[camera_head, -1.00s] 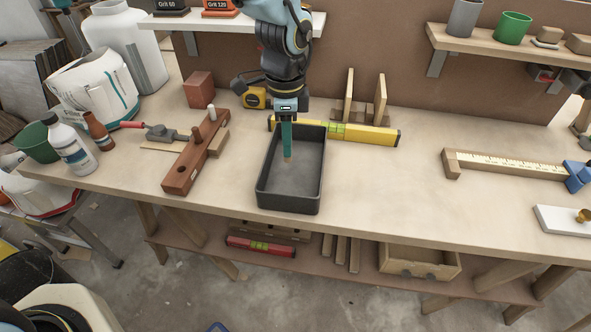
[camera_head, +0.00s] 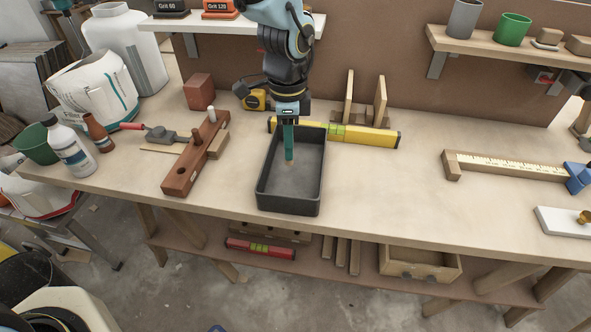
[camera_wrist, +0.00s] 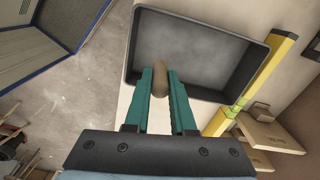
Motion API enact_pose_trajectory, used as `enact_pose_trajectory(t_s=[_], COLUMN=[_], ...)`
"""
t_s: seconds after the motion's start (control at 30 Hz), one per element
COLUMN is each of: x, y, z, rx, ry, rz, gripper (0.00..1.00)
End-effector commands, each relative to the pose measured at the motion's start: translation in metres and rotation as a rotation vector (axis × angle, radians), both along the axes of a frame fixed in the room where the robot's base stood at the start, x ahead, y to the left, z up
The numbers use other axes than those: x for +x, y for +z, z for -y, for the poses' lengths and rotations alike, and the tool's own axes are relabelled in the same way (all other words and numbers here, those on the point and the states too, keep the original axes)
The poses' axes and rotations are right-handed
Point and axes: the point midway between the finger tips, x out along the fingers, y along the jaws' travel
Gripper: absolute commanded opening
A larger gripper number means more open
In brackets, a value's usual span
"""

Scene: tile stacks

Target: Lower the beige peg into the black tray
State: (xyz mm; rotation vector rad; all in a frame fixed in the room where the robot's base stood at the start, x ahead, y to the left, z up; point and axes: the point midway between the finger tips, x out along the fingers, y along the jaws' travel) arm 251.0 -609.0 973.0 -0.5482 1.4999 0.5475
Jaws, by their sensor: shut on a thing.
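The black tray (camera_head: 290,204) stands on the workbench in the head view, and its grey floor and walls also show in the wrist view (camera_wrist: 195,50). My gripper (camera_head: 289,157) points down over the tray's left-middle part. In the wrist view my gripper's green fingers (camera_wrist: 161,88) are shut on the beige peg (camera_wrist: 161,77), whose rounded end shows between the fingertips. In the head view the peg is hidden or too small to make out. I cannot tell whether the peg touches the tray floor.
A yellow level (camera_head: 360,134) lies behind the tray, close to its back edge. A wooden block with holes and pegs (camera_head: 183,174) lies to the left. A yellow tape measure (camera_head: 255,98) sits behind it.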

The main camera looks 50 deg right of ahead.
Motion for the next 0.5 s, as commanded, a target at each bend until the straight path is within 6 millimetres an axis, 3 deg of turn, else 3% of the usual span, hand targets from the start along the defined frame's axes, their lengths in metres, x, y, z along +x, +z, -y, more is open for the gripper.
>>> enact_pose_trajectory(t_s=[0.5], x=[0.0], y=[-0.027], z=[0.0], rx=[0.001], ry=[-0.001], rz=[0.0], gripper=[0.0])
